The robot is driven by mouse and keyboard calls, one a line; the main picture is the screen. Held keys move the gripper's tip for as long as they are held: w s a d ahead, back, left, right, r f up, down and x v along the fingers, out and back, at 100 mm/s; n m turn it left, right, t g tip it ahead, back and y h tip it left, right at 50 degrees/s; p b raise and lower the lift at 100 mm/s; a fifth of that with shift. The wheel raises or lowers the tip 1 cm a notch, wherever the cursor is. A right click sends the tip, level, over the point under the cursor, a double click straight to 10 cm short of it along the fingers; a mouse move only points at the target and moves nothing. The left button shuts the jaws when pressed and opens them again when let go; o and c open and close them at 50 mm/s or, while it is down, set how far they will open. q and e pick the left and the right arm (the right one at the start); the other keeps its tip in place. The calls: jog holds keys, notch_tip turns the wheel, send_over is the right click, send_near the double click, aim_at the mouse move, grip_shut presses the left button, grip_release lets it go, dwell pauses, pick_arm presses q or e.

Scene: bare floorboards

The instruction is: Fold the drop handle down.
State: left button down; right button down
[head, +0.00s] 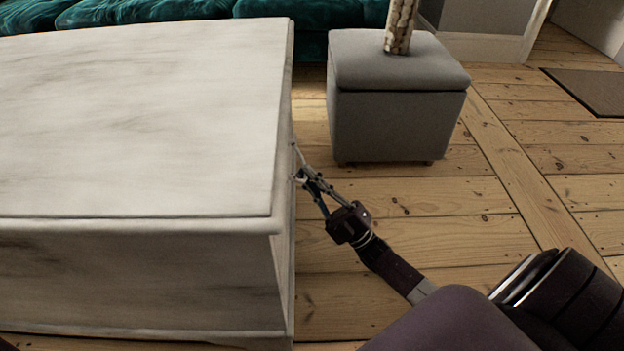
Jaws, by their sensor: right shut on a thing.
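A large pale, white-washed wooden chest (150,120) fills the left of the head view. My right gripper (300,178) is at the chest's right side, near the middle of that side and below the top edge. Its fingers are shut on the drop handle, which is on that side face. The handle itself is barely visible, since the face is seen almost edge-on and the fingers cover it. I cannot tell its exact angle. My left gripper is not in view.
A grey upholstered ottoman (395,110) stands behind my right gripper, with a patterned post-like object (400,25) on it. A teal velvet sofa (160,10) is at the back. A brown mat (595,88) lies at the far right. Floorboards (450,210) right of the chest are clear.

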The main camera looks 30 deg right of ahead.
jog(key=shift+f+m, duration=0.1)
jog(key=shift+m, duration=0.2)
jog(key=c, duration=2.1)
grip_release()
jog(key=s+d, duration=0.5)
jog(key=s, duration=0.6)
jog(key=shift+s+d+f, duration=0.25)
jog(key=shift+d+f, duration=0.05)
jog(key=shift+f, duration=0.1)
